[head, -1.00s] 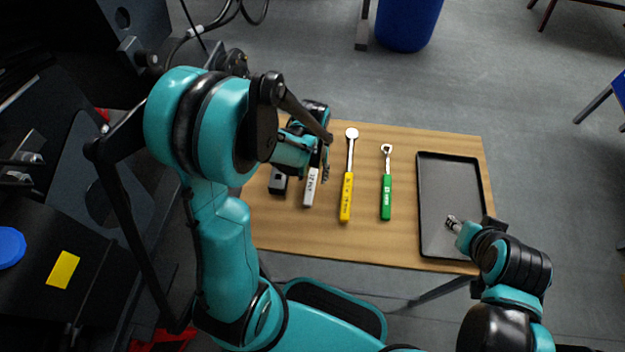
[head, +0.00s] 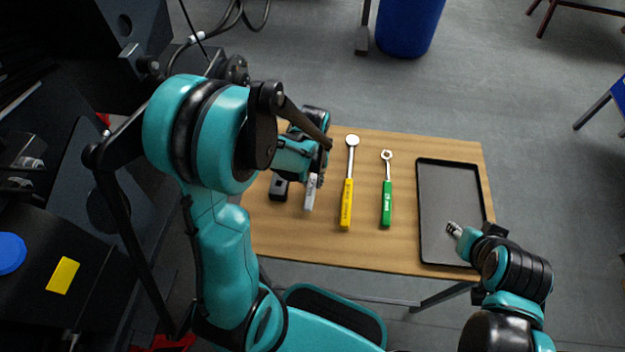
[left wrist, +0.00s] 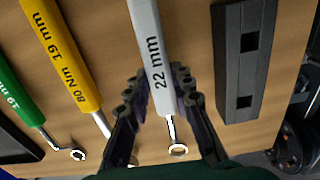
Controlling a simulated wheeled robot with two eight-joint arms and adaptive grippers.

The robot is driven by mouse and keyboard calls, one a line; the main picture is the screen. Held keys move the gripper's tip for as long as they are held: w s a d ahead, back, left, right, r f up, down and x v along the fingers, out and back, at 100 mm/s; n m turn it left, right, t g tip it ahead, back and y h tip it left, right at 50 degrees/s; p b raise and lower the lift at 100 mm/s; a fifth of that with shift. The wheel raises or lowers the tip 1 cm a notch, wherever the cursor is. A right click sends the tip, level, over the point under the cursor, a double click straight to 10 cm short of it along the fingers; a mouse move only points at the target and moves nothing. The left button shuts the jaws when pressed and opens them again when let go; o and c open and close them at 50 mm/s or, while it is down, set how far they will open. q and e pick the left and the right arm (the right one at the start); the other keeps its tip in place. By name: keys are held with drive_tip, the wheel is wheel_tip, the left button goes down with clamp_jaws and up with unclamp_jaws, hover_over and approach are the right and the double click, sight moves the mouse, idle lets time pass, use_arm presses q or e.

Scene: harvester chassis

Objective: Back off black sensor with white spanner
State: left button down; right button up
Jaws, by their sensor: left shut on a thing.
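The white spanner (head: 309,200) lies on the wooden table with its handle toward me. In the left wrist view its white handle (left wrist: 147,35) reads "22 mm", and its ring end shows between the finger bases. My left gripper (head: 321,181) is over the spanner, its two fingers shut on the handle near the ring end. In the head view the gripper hides the spanner's far part. A round black fitting (head: 236,70) on the dark machine may be the black sensor; I cannot tell for sure. My right gripper (head: 453,229) is above the tray; its finger opening is too small to judge.
A yellow tool (head: 346,204) and a green spanner (head: 386,204) lie right of the white one. A black block (head: 279,188) lies close on its left. A black tray (head: 422,215) is at the table's right. The dark machine, with cables, stands at the left.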

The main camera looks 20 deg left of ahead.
use_arm(q)
wheel_tip(320, 180, up, 4)
drive_tip(key=shift+f+p, duration=0.25)
drive_tip(key=shift+p, duration=0.55)
drive_tip(key=w+d+r+p, duration=0.1)
drive_tip(key=d+r+p, duration=0.2)
drive_tip(key=d+r, duration=0.3)
drive_tip(key=d, duration=0.5)
drive_tip(key=shift+w+d+r, duration=0.15)
drive_tip(key=shift+w+d, duration=0.15)
drive_tip(key=shift+w, duration=0.1)
drive_tip(key=c, duration=1.9)
unclamp_jaws()
clamp_jaws()
